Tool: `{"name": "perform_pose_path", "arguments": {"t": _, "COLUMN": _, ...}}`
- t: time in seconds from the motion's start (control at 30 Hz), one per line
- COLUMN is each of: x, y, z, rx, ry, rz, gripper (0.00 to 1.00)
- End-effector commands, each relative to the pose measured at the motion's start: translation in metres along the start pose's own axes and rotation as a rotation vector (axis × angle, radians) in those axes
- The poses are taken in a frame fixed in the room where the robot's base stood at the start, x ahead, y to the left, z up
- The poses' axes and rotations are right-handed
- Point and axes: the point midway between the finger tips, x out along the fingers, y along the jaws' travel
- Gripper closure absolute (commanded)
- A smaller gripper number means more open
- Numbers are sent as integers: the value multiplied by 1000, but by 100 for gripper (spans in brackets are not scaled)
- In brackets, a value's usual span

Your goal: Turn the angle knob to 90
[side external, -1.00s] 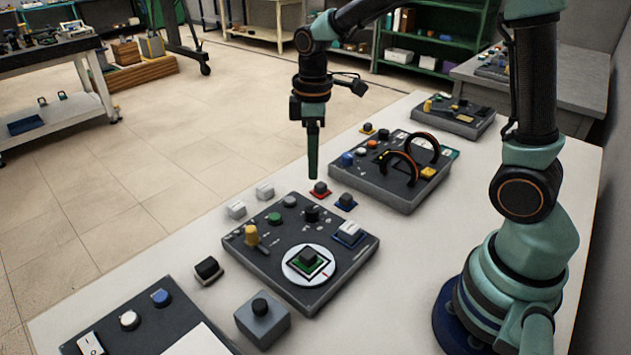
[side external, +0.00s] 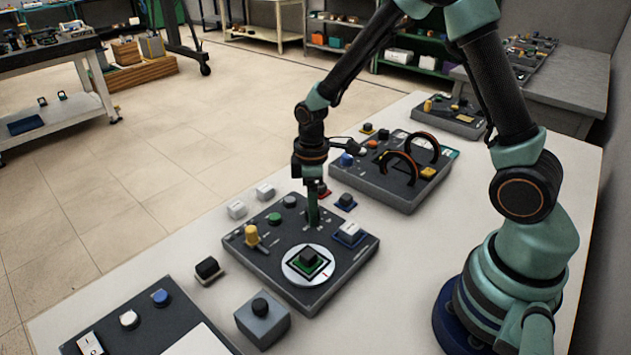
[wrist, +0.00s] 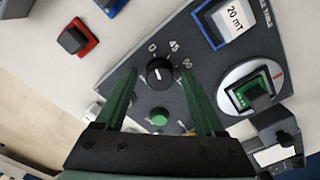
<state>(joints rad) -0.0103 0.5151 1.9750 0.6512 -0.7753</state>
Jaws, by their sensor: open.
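The black angle knob (wrist: 160,73) sits on the dark panel (wrist: 118,79) in the wrist view, with the marks 0, 45 and 90 around its upper and right side. A short white line on it seems to point towards 0, but it is too small to be sure. My gripper (wrist: 159,75) is open, with one green finger on each side of the knob. I cannot tell whether either finger touches it. In the side view my gripper (side external: 313,222) is lowered upright at the panel and hides the knob.
A round white dial with a green-and-black block (side external: 308,259) is in front of the knob. Red (side external: 321,192) and blue-based blocks (side external: 345,201) lie behind the panel.

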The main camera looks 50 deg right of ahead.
Motion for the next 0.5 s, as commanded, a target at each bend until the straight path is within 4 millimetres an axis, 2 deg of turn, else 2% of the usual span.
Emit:
{"name": "perform_pose_path", "arguments": {"t": 0.27, "x": 2, "y": 0, "z": 0, "rx": 0, "ry": 0, "rz": 0, "gripper": 29}}
{"name": "perform_pose_path", "arguments": {"t": 0.37, "x": 1, "y": 0, "z": 0, "rx": 0, "ry": 0, "rz": 0, "gripper": 63}}
{"name": "perform_pose_path", "arguments": {"t": 0.43, "x": 1, "y": 0, "z": 0, "rx": 0, "ry": 0, "rz": 0, "gripper": 90}}
{"name": "perform_pose_path", "arguments": {"t": 0.47, "x": 1, "y": 0, "z": 0, "rx": 0, "ry": 0, "rz": 0, "gripper": 100}}
{"name": "perform_pose_path", "arguments": {"t": 0.5, "x": 1, "y": 0, "z": 0, "rx": 0, "ry": 0, "rz": 0, "gripper": 100}}
